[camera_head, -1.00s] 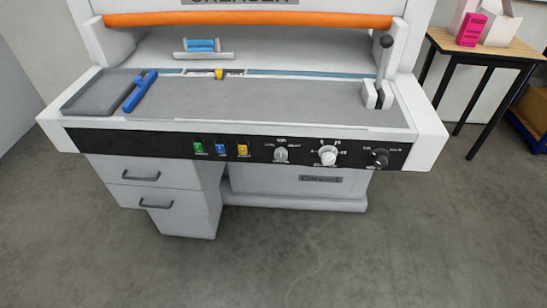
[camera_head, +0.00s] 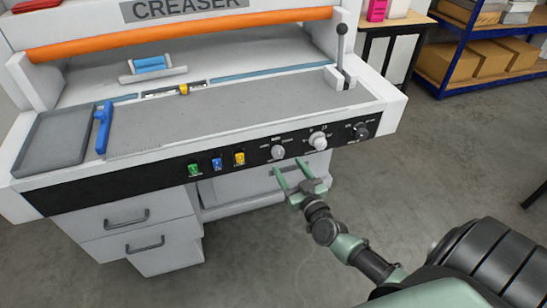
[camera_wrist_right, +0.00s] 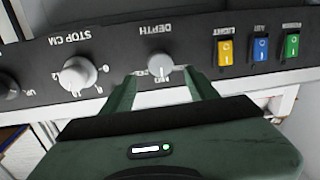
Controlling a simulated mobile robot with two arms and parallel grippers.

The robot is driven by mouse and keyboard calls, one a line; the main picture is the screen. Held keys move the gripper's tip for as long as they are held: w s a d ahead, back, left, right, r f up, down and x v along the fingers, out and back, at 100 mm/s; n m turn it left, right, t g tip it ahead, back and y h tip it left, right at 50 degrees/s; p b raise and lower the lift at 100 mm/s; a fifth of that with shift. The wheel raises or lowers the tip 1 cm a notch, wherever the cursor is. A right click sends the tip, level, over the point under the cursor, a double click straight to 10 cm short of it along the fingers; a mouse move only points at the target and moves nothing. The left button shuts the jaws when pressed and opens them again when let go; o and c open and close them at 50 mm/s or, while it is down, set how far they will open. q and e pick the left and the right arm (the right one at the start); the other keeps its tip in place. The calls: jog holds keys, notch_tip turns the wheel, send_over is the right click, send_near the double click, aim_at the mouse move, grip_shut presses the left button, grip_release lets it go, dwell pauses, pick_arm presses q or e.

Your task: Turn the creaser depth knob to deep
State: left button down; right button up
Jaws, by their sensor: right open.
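The creaser depth knob (camera_head: 278,152) is a small grey round knob on the machine's black front panel. In the right wrist view, which is upside down, the depth knob (camera_wrist_right: 159,64) shows beside the word DEPTH. I cannot read for certain which mark it points at. My right gripper (camera_head: 288,167) is open and empty, just in front of and below the knob. In the wrist view its green fingers (camera_wrist_right: 159,74) point at the panel, one to each side of the knob, with no visible contact. My left gripper is out of view.
The larger white STOP CM knob (camera_head: 318,141) and a black knob (camera_head: 361,132) sit right of the depth knob. Green (camera_head: 194,169), blue (camera_head: 217,163) and yellow (camera_head: 239,157) switches sit left. A lever (camera_head: 341,55) stands at the bed's right end. The floor in front is clear.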

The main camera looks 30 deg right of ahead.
aim_at(279, 154)
jog(key=w, duration=0.3)
jog(key=shift+w+d, duration=0.1)
jog(key=shift+d, duration=0.25)
jog(key=shift+w, duration=1.05)
jog(key=shift+w+d, duration=0.1)
jog(key=shift+w, duration=0.3)
grip_shut()
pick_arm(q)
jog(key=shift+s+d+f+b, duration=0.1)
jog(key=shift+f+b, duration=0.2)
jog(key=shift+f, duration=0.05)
pick_arm(e)
jog(key=shift+f, duration=0.1)
